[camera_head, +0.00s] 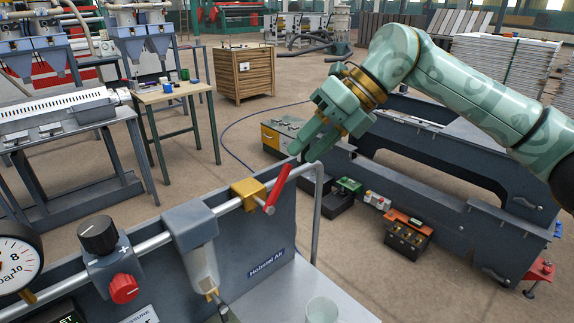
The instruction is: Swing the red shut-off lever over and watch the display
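The red shut-off lever (279,187) slants up and to the right from a yellow valve body (246,192) on the grey air pipe. My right gripper (303,155) comes down from the upper right, its green fingers slightly apart with nothing between them. Its fingertips are just above and right of the lever's upper end; whether they touch it I cannot tell. The display (63,316) is at the bottom left, cut off by the frame edge, with only a few green characters showing. My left gripper is not in view.
Along the pipe sit a filter with a clear bowl (201,268), a regulator with black and red knobs (111,262) and a round gauge (14,262). A bent grey rail (317,200) stands right of the lever. A clear cup (321,311) is at the bottom.

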